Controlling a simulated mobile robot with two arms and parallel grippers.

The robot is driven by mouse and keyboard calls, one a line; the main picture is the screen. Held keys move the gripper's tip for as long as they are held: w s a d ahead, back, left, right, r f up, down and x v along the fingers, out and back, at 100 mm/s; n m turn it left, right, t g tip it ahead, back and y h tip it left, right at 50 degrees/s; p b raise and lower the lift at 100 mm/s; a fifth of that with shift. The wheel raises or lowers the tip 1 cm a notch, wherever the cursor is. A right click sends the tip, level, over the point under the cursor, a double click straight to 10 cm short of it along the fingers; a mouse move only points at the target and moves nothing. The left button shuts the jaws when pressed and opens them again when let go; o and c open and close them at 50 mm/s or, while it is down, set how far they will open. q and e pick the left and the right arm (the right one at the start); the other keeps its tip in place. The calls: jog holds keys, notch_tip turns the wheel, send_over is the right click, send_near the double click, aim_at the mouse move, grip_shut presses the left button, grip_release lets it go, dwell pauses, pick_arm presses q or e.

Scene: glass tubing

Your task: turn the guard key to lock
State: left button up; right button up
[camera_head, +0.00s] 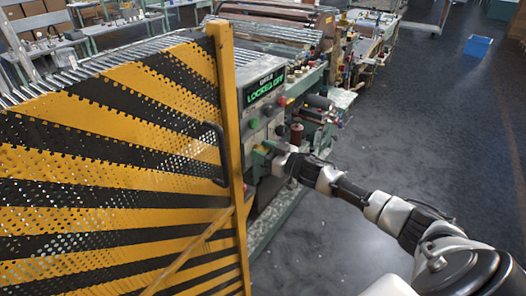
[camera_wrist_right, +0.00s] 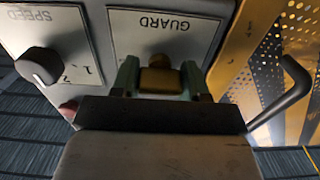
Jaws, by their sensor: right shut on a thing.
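The guard key (camera_wrist_right: 160,80) is a brass-coloured piece on the GUARD plate (camera_wrist_right: 150,22), whose label appears upside down in the right wrist view. My right gripper (camera_head: 268,154) reaches the control panel from the right. Its two green fingers stand on either side of the key and are shut on it, hiding part of it. In the head view the key is hidden by the gripper. The panel display (camera_head: 266,88) shows green text that appears to read LOCKED OFF. My left gripper is not in view.
A yellow and black striped perforated guard (camera_head: 110,150) with a dark handle (camera_head: 216,155) stands just left of the panel. A black SPEED knob (camera_wrist_right: 38,66) sits beside the GUARD plate. Green and red buttons are on the panel.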

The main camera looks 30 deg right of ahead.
jog(key=n+b, duration=0.1)
jog(key=n, duration=0.3)
jog(key=shift+n, duration=0.3)
jog(key=n+b, duration=0.1)
jog(key=n, duration=0.3)
jog(key=shift+n, duration=0.3)
jog(key=n+b, duration=0.1)
jog(key=n, duration=0.3)
jog(key=shift+n+b, duration=0.3)
jog(key=shift+b, duration=0.1)
jog(key=shift+n+b, duration=0.75)
jog(key=shift+n, duration=1.25)
jog(key=o, duration=0.9)
jog(key=shift+s, duration=0.1)
